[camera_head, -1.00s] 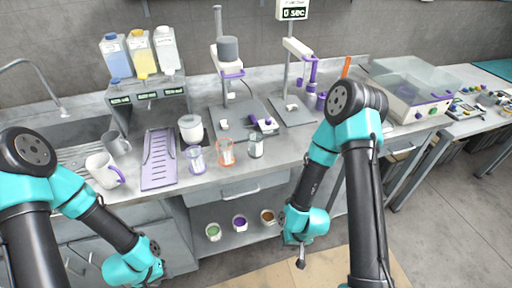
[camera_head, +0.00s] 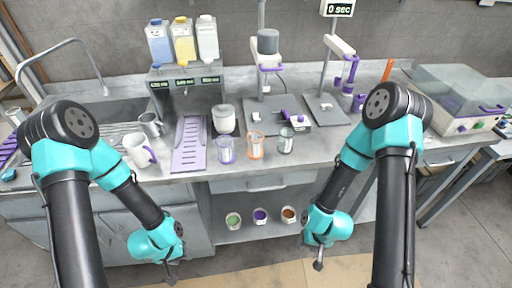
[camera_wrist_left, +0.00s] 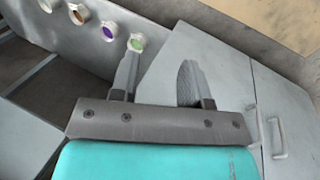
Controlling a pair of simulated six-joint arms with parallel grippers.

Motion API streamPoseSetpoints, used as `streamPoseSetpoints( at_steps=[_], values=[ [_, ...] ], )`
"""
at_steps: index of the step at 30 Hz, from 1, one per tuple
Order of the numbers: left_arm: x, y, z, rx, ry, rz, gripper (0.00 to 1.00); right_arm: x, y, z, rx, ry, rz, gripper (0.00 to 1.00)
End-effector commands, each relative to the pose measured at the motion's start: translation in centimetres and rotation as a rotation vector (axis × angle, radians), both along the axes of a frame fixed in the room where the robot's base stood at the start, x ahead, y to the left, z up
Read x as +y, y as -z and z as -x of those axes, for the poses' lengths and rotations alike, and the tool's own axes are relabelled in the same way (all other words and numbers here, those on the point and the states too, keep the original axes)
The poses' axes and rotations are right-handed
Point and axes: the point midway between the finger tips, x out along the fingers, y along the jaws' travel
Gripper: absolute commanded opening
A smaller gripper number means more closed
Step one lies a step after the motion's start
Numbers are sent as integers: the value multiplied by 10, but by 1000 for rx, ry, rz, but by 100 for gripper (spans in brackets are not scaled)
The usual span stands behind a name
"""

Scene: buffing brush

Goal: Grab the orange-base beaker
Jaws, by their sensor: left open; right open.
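The orange-base beaker (camera_head: 256,146) is clear glass with orange bands. It stands upright on the counter in the head view, between a purple-base beaker (camera_head: 225,150) on its left and a dark-base beaker (camera_head: 286,141) on its right. My left gripper (camera_head: 170,277) hangs low in front of the counter, below and left of the beakers. In the left wrist view its two fingers (camera_wrist_left: 160,80) are apart with nothing between them. My right gripper (camera_head: 318,264) hangs low in front of the counter, right of the beakers. It is open, and I see nothing held in it.
A purple drying rack (camera_head: 190,146), white mug (camera_head: 137,152) and grey mug (camera_head: 151,125) stand left of the beakers. A white-topped container (camera_head: 224,118) and stirrer stands are behind. Small coloured pots (camera_head: 260,215) sit on the shelf below. The counter front is clear.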

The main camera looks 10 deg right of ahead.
Motion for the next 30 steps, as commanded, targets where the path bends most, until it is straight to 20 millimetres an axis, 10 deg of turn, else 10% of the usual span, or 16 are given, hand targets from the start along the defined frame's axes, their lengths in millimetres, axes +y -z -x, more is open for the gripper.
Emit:
streamPoseSetpoints(
  at_steps=[17,30],
  values=[
    [0,0,0,0,0,0,86,0,0,0,0,0,0,43],
    [-6,-8,-10,-27,92,-19,86,0,0,0,0,0,0,43]
  ],
)
